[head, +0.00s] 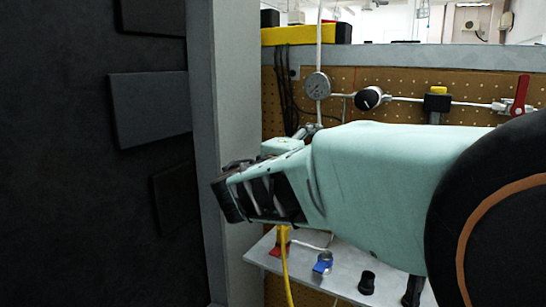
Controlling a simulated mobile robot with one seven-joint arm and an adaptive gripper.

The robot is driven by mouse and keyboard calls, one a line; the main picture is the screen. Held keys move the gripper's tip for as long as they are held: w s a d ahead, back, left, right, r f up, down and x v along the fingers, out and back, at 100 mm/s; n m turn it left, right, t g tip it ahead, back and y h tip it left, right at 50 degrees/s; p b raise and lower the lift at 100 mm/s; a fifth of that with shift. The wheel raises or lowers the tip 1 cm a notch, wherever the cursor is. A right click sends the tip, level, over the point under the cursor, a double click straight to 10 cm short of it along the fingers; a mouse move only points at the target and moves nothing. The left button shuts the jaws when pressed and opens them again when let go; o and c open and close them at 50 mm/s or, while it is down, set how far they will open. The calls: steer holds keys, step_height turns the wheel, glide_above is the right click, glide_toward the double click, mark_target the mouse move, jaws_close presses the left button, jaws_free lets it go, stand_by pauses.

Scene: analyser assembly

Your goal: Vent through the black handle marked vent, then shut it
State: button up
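My gripper (230,192) is at the left end of my teal arm, in front of the grey upright post. Its dark fingers point left, and I cannot tell whether they are open or shut. I see nothing clearly held in it. A black round knob with a pale face (369,98) sits on the pipe line at the back panel, above my arm. A black fitting (367,282) stands on the shelf below my arm. No vent marking is readable, so I cannot tell which black part is the handle. My arm hides much of the panel.
A round gauge (317,86), a yellow-topped valve (438,100) and a red lever (521,95) line the perforated panel (395,83). A blue valve (322,263) and yellow hose (285,268) are at the lower shelf (345,272). A grey post (228,75) and dark wall (60,180) bound the left.

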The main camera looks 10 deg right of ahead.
stand_by(0.4)
steer(key=o, duration=1.2)
steer(key=shift+c, duration=0.2)
steer(key=shift+r+p, duration=0.15)
steer(key=shift+p, duration=0.25)
